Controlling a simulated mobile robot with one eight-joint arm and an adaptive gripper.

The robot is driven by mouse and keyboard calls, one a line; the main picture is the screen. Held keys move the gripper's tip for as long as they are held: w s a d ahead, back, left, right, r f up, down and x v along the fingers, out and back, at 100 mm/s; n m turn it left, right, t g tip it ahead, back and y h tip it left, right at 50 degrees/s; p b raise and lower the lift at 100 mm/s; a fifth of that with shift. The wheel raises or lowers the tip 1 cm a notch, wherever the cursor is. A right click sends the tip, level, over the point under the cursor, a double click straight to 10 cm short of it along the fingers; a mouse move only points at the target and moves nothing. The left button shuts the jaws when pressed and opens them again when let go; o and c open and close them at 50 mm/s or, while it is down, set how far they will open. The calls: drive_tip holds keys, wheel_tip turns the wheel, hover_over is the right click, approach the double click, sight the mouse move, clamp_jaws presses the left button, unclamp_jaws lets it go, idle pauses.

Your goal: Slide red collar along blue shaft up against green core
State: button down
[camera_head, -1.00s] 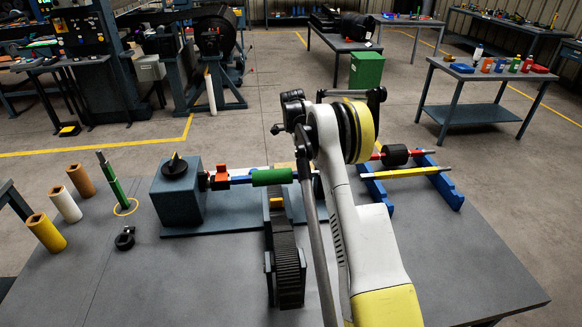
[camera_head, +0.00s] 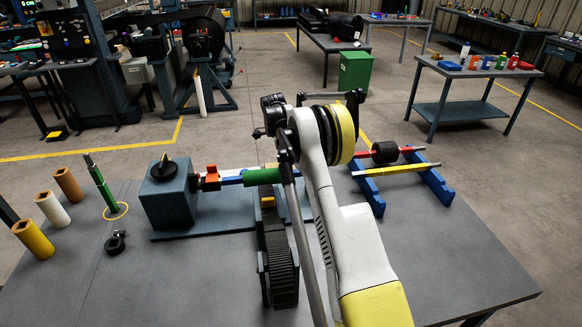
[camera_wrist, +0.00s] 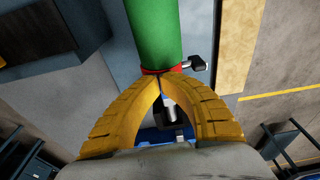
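The green core (camera_head: 262,176) lies level along the blue shaft (camera_head: 232,180) on the bench and fills the top of the wrist view (camera_wrist: 153,30). A silver shaft piece shows below, between the fingers. In the head view my arm hides the gripper and collar.
A dark block (camera_head: 167,193) with a red clamp (camera_head: 212,172) stands at the shaft's left end. A ridged dark track (camera_head: 280,270) runs towards the front. A blue rack (camera_head: 435,187) with rollers stands right. Several sleeves stand left. The front right bench is clear.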

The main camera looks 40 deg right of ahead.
sight(256, 173)
drive_tip(key=shift+d+r+p, duration=0.1)
drive_tip(key=shift+r+p, duration=0.2)
drive_tip(key=shift+r, duration=0.45)
drive_tip(key=shift+s+d, duration=0.1)
drive_tip(key=shift+s, duration=0.05)
drive_tip(key=w+a, duration=0.1)
drive_tip(key=a, duration=0.2)
drive_tip(key=w+a+p, duration=0.1)
drive_tip(key=w+a, duration=0.1)
drive_tip(key=a, duration=0.2)
drive_tip(key=w+a, duration=0.2)
drive_tip(key=a, duration=0.2)
drive_tip(key=shift+w+f, duration=0.1)
drive_tip(key=shift+w, duration=0.15)
